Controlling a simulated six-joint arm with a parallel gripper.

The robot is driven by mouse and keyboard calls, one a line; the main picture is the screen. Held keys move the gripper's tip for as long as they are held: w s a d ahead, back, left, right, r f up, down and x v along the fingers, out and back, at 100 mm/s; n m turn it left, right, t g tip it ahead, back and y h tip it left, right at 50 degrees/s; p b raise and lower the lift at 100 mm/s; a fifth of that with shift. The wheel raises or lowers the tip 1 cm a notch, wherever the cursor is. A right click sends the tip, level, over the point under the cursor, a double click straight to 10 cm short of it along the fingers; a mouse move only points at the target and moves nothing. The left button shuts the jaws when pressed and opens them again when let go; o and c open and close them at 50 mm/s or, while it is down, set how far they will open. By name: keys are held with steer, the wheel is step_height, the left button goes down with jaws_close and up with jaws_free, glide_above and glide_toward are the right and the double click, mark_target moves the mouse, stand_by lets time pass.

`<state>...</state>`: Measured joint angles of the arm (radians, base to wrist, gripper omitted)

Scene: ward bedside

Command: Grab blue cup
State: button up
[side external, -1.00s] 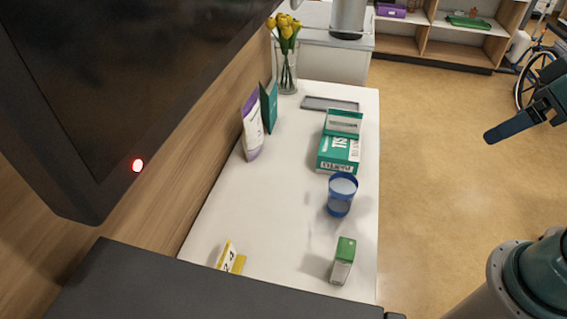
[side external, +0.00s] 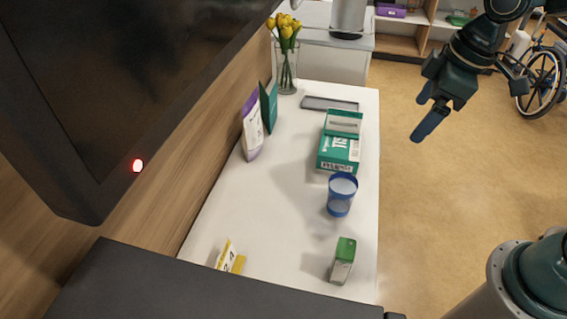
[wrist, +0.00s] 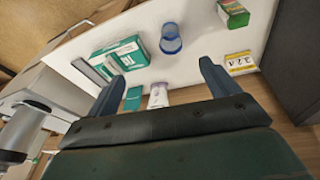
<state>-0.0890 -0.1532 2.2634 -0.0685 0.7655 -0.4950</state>
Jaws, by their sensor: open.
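The blue cup (side external: 341,195) is translucent and stands upright on the white table, near its right edge in the side external view. In the wrist view the cup (wrist: 171,38) is near the top middle, ahead of the space between my fingers. My gripper (side external: 422,113) is open and empty. It is in the air to the right of the table, apart from the cup. Both blue fingers also show in the wrist view, wide apart, with my gripper (wrist: 160,85) empty between them.
A green and white box (side external: 339,153) stands behind the cup, and a small green-topped carton (side external: 343,262) in front. A yellow card (side external: 229,257), a purple-white packet (side external: 252,125) and a vase of yellow tulips (side external: 287,70) stand farther left. A dark screen (side external: 110,80) overhangs the left side.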

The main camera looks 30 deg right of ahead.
steer(key=w+a+f+n+g, duration=0.1)
steer(key=w+a+f+n, duration=0.1)
steer(key=f, duration=0.4)
steer(key=w+a+f+n+g, duration=0.1)
steer(key=w+a+f+n, duration=0.2)
steer(key=w+f, duration=0.3)
steer(key=shift+w+a+f+n, duration=0.15)
steer(key=shift+w+a+n, duration=0.05)
steer(key=shift+n, duration=0.4)
glide_above(341, 189)
steer(key=s+a, duration=0.2)
steer(key=shift+s+d+f, duration=0.1)
steer(key=shift+f, duration=2.05)
steer(key=shift+s+d+f, duration=0.1)
steer(key=shift+f, duration=2)
steer(key=shift+f, duration=0.1)
steer(key=shift+w+a+f, duration=0.1)
steer(key=shift+a+f, duration=0.05)
steer(key=shift+f, duration=1.1)
steer(key=shift+w+a+f, duration=0.1)
steer(key=shift+f, duration=1.15)
steer(key=c, duration=1.1)
